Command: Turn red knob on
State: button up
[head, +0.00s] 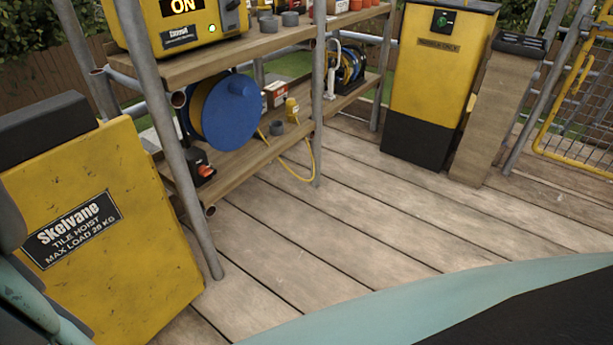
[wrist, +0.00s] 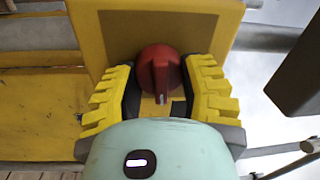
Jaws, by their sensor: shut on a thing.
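The red knob (wrist: 157,72) sits on a yellow panel (wrist: 150,20) in the wrist view. Its raised grip points toward the bottom of the picture, with a pale mark at that end. My gripper (wrist: 163,84) has one yellow ribbed finger on each side of the knob and is shut on it. The fingers partly hide the panel around the knob. In the head view the red knob and my gripper do not show. I cannot tell from there which unit carries the knob.
A yellow unit (head: 200,43) with an "ON" display stands on the shelf (head: 255,153), above a blue cable reel (head: 236,107). A yellow tile hoist (head: 130,265) is at left. A yellow-black cabinet (head: 428,90) stands at the back. The plank floor (head: 330,220) between is clear.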

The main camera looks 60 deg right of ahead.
jog(key=shift+f+m, duration=0.2)
jog(key=shift+m, duration=0.2)
jog(key=o, duration=1.2)
jog(key=shift+d+r, duration=0.1)
jog(key=shift+o, duration=0.2)
jog(key=shift+s, duration=0.1)
jog(key=s, duration=1.1)
jog(key=shift+s+a+f, duration=0.25)
jog(key=shift+s+f, duration=0.1)
jog(key=shift+f, duration=0.1)
jog(key=shift+r, duration=0.1)
